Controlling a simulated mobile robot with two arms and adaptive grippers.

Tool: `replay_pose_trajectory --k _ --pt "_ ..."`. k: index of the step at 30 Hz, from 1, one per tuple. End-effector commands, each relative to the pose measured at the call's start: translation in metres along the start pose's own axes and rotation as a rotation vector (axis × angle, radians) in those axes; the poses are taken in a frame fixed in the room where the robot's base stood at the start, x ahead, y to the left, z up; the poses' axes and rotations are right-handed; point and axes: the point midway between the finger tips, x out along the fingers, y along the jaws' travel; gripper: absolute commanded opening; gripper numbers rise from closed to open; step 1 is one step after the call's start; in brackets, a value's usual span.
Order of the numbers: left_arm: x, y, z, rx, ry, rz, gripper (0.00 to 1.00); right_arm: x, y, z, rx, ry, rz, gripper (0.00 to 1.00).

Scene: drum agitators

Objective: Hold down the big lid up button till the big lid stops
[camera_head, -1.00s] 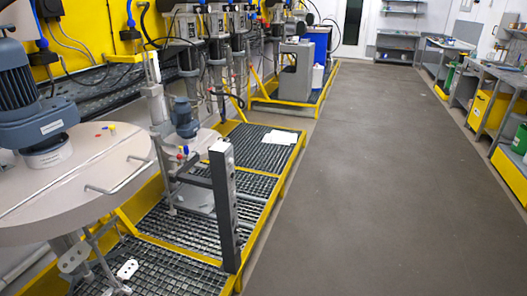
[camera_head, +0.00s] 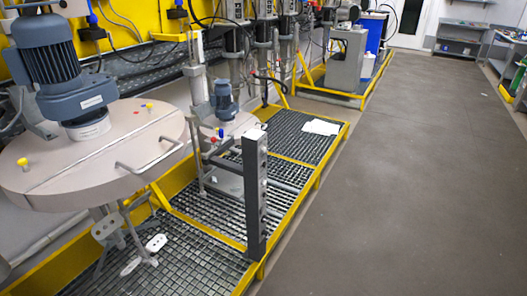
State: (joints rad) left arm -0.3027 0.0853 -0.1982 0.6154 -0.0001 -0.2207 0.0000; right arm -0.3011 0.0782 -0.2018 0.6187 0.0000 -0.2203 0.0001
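The big lid (camera_head: 95,168) is a wide round beige disc at the left, with a large blue-grey motor (camera_head: 50,60) on top and a bar handle. It hangs level above the grating, with stirrer parts (camera_head: 108,228) below it. A dark upright post (camera_head: 250,195) stands on the grating's right edge. Its narrow lighter side (camera_head: 263,180) carries small controls. The marks on them are too small to read, so I cannot tell which is the big lid up button. Neither of my grippers is in view.
A smaller lid with a blue motor (camera_head: 225,100) stands behind the post. Yellow-framed grating (camera_head: 200,260) runs along the left wall, with a white sheet (camera_head: 321,127) on it. A grey machine (camera_head: 347,60) and blue drum (camera_head: 372,32) stand farther back. The grey floor (camera_head: 400,190) at right is clear.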

Motion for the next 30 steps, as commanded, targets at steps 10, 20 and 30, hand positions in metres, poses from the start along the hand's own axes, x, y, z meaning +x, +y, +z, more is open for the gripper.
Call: replay_pose_trajectory --k 10,20,30 --pt "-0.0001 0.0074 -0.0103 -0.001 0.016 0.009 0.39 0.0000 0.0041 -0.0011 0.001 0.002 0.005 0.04" --pt "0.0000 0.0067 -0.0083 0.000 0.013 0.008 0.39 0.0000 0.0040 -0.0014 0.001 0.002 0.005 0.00" --pt "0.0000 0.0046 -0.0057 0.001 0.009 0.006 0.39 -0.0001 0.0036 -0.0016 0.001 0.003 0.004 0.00"
